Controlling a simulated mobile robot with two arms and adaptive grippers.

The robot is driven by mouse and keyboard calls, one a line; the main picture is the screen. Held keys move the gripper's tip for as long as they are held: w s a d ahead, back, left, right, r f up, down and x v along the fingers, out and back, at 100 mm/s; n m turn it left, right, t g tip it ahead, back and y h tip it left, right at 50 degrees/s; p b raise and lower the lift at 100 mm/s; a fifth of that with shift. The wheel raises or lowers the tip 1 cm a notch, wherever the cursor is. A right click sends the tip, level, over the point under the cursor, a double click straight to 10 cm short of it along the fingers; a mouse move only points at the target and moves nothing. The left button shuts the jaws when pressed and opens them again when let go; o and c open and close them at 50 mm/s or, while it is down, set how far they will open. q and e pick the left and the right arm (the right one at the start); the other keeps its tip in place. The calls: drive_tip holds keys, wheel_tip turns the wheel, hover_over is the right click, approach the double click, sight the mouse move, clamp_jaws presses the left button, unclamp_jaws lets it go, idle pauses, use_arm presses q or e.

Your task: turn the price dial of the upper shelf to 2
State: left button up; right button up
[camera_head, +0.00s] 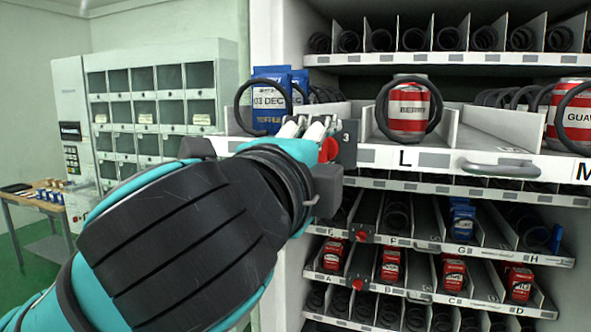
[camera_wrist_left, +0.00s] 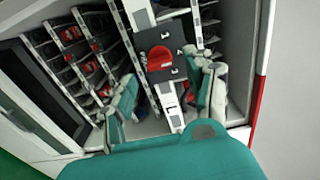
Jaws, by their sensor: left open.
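The price dial of the upper shelf is a red knob (camera_head: 329,150) on a dark plate (camera_head: 348,150) at the shelf's front edge, left of the letter L. A numeral 3 shows on the plate. In the left wrist view the red knob (camera_wrist_left: 158,58) shows with small numerals around it; which one it points to I cannot tell. My left gripper (camera_head: 306,129) is open, its fingertips close to the knob in the head view. In the left wrist view its two fingers (camera_wrist_left: 168,92) stand apart on either side below the knob; contact is not clear. My right gripper is not in view.
The pulled-out upper shelf (camera_head: 380,157) holds a blue pack (camera_head: 270,100) and a red-striped can (camera_head: 408,105) behind black coils. Lower shelves have their own red knobs (camera_head: 361,237). A locker cabinet (camera_head: 150,100) and a small table (camera_head: 45,200) stand at left.

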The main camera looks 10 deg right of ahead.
use_arm(q)
drive_tip(key=v, duration=0.9)
